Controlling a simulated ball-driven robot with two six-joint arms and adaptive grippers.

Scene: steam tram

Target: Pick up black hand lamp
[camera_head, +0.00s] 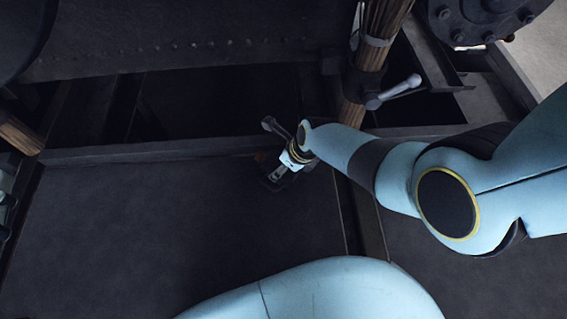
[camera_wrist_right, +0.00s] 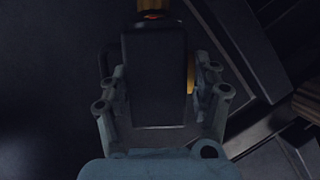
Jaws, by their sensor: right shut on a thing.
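The black hand lamp shows in the right wrist view as a dark, boxy body (camera_wrist_right: 154,75) with an orange-brown part at its far end and a yellowish part at its right side. My right gripper (camera_wrist_right: 160,88) is shut on it, with a finger on each side of the body. In the head view, my right gripper (camera_head: 278,178) is at the middle, low over the dark floor near a raised edge. The lamp is small and dark there and mostly hidden by the gripper. Whether it touches the floor I cannot tell. My left gripper is not in view.
The dark floor (camera_head: 150,240) is clear to the left of the gripper. A raised ledge (camera_head: 150,152) runs behind it, with a dark recess beyond. A wood-clad pipe (camera_head: 380,30) and a lever with a grey handle (camera_head: 395,92) stand close to my right arm.

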